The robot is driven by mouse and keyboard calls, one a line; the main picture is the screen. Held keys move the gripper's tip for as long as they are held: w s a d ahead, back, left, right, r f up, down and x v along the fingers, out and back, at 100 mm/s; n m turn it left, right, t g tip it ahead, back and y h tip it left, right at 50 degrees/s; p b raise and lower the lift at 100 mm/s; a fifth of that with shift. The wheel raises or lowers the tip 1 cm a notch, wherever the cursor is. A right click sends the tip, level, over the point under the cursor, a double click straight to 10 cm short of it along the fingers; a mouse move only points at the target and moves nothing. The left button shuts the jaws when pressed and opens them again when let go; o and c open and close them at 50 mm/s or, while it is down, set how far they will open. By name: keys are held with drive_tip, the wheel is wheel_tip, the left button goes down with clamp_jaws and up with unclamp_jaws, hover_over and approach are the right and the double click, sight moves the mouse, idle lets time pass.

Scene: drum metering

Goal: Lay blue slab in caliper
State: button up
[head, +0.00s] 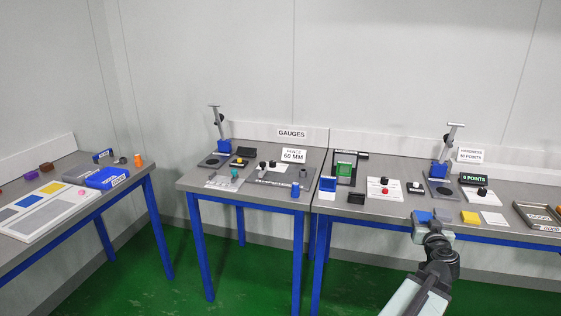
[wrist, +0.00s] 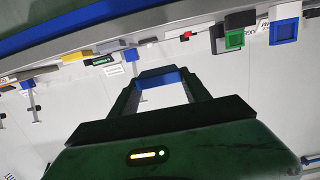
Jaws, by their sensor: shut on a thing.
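My gripper (head: 432,218) is over the front edge of the right table in the head view. It is shut on a blue slab (head: 423,216); the wrist view shows the slab (wrist: 160,77) spanning the gap between the fingertips. I cannot tell for certain which device is the caliper. A black frame with a green face (head: 344,171) stands at the left of the right table. My gripper is well to the right of both.
A yellow block (head: 470,217) and white card (head: 493,219) lie right of my gripper. A blue-based stand (head: 438,170) rises behind it. A blue block (head: 327,184) sits at the right table's left end. A blue tray (head: 106,178) is on the left table.

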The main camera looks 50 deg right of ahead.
sight(425, 220)
wheel_tip(425, 220, up, 12)
drive_tip(key=p, duration=1)
wheel_tip(425, 220, down, 15)
drive_tip(key=b, duration=1.4)
drive_tip(key=shift+r, duration=0.45)
